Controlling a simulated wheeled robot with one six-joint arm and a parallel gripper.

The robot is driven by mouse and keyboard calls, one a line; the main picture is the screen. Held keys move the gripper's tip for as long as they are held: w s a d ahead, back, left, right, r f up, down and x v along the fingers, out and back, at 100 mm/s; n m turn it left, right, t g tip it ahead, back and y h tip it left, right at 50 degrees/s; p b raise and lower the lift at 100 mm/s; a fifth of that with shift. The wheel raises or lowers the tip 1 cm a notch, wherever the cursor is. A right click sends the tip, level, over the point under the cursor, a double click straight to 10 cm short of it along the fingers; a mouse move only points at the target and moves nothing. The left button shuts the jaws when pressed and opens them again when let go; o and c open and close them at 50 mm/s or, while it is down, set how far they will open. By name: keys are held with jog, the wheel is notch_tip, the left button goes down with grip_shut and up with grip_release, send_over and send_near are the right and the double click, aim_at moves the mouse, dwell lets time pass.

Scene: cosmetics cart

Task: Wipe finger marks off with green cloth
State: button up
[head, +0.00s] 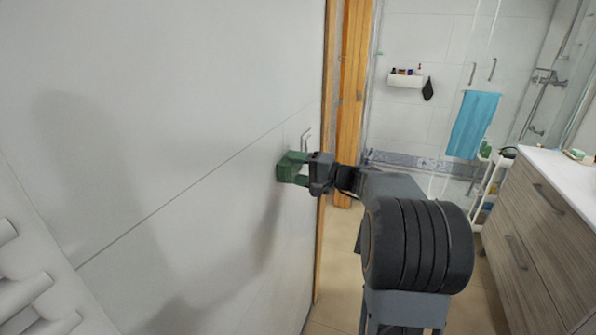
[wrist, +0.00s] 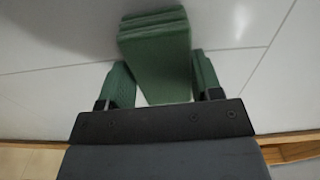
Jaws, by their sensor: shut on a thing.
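My gripper (head: 298,170) is shut on the green cloth (head: 284,167), a folded, block-like pad. The cloth is at the white tiled wall (head: 200,110), near its right edge by the wooden door frame. In the wrist view the cloth (wrist: 155,62) stands out beyond my green fingers (wrist: 160,80), with its far end at or very near the tiles. I cannot tell whether it touches them. I cannot make out any finger marks on the wall; the patch behind the cloth is hidden.
A small metal fitting (head: 306,139) is on the wall just above the cloth. The wooden door frame (head: 352,95) stands right of it. White rails (head: 22,290) are at the lower left. A wood-fronted vanity (head: 535,235) is at the right, and a blue towel (head: 473,124) hangs behind.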

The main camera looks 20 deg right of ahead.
jog(key=w+d+r+p, duration=0.1)
jog(key=w+d, duration=0.4)
dwell(1.6)
jog(key=b+v, duration=0.2)
jog(key=v, duration=0.6)
dwell(0.4)
dwell(0.4)
